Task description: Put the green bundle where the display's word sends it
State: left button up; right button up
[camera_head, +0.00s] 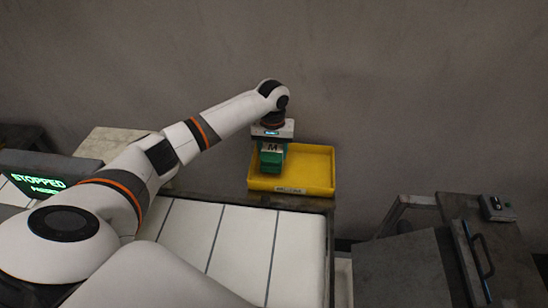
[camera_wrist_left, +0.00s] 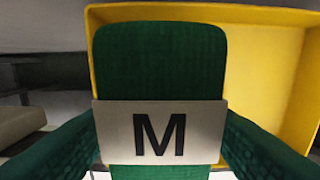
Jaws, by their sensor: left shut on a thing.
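The green bundle (camera_head: 270,163) has a pale band marked "M" and hangs below my left gripper (camera_head: 271,146), which is shut on it. In the head view the bundle is in front of the left part of a yellow tray (camera_head: 318,170); I cannot tell whether it touches the tray. In the left wrist view the bundle (camera_wrist_left: 160,60) fills the middle, with the yellow tray (camera_wrist_left: 270,75) behind it. The display (camera_head: 45,178) at the left reads "STOPPED" in green; its smaller second line is hard to read. My right gripper is out of view.
A conveyor with white slats (camera_head: 240,240) lies in front of the tray. A pale surface (camera_head: 105,143) is behind my left arm. At the right stands a dark cart (camera_head: 515,240) with a handle and a small grey box (camera_head: 497,208). The tray's right part looks empty.

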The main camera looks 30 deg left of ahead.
aim_at(273, 148)
pick_arm(q)
jog(key=shift+f, duration=1.7)
jog(key=shift+f, duration=0.1)
jog(key=o, duration=1)
jog(key=shift+o, duration=0.2)
notch_tip(273, 148, up, 12)
jog(key=shift+r, duration=0.15)
jog(key=shift+d, duration=0.1)
